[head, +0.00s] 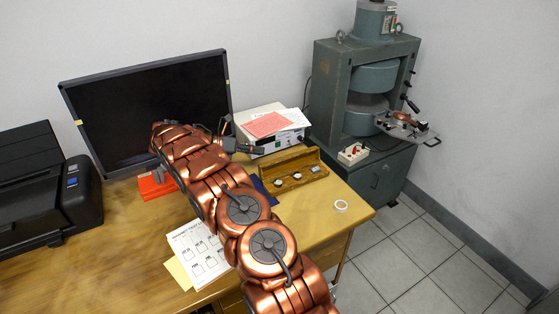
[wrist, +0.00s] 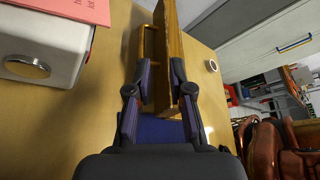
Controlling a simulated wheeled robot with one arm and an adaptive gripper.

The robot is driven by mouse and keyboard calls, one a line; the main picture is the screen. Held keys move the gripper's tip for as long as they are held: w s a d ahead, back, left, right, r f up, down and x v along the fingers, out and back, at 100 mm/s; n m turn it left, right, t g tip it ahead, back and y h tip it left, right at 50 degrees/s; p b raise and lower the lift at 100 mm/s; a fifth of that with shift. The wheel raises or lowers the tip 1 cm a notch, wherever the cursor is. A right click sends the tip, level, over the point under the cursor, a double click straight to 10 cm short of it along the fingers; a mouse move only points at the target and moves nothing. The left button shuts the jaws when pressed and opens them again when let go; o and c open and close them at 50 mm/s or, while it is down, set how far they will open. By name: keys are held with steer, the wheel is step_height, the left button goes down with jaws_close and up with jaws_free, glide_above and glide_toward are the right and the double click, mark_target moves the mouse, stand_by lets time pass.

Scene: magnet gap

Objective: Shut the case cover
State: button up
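The wooden case (head: 305,181) lies on the desk with its inside showing and several small round pieces in it. Its cover (head: 285,163) appears raised along the back side. My gripper (head: 266,143) is at the left end of the case, near the raised wood. In the wrist view, my gripper (wrist: 164,75) has its two dark fingers apart, one on each side of an upright wooden panel (wrist: 170,30). I cannot tell whether either finger touches it. The inside of the case is mostly hidden in the wrist view.
A white instrument (head: 280,141) with pink paper (head: 268,124) on it stands close behind the case. A white ring (head: 341,205) lies to the right. A monitor (head: 150,110) and printer (head: 45,195) stand at left. A grey press (head: 365,90) stands beyond the desk.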

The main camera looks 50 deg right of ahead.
mark_target(280, 159)
steer(key=shift+n+g+h, duration=0.3)
steer(key=shift+n, duration=0.5)
steer(key=f, duration=0.1)
steer(key=d+f, duration=0.2)
steer(key=f, duration=0.1)
steer(key=shift+w+f, duration=0.1)
steer(key=shift+w, duration=0.2)
steer(key=shift+p+x, duration=0.5)
steer(key=shift+x, duration=3.4)
steer(key=shift+c, duration=0.5)
jaws_close()
